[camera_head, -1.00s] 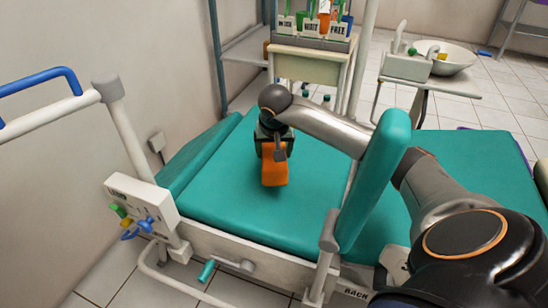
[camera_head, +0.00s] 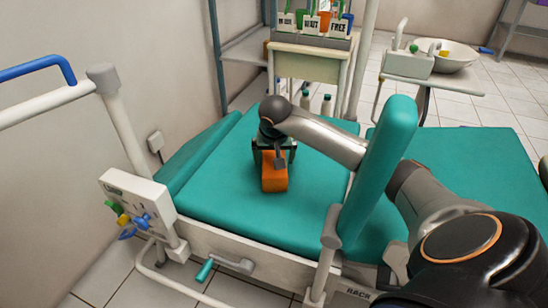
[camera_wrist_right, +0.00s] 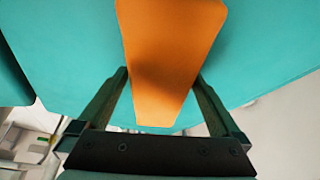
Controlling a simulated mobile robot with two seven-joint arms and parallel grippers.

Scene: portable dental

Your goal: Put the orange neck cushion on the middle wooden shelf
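The orange neck cushion (camera_head: 274,178) lies on the teal padding of the treatment chair, below my right gripper (camera_head: 275,153). In the right wrist view the cushion (camera_wrist_right: 165,60) runs between the fingers of my right gripper (camera_wrist_right: 160,78). The fingers are spread, one on each side of it, with their tips close to its edges. I cannot tell if they touch it. My left gripper is not in view. I cannot make out the middle wooden shelf; part of a grey rack (camera_head: 240,52) shows at the back.
The teal chair pad (camera_head: 218,180) has free room around the cushion. An upright teal armrest (camera_head: 378,170) stands close to my right arm. A white control box (camera_head: 137,196) is at the left. A cabinet (camera_head: 311,66) and a basin (camera_head: 447,56) stand behind.

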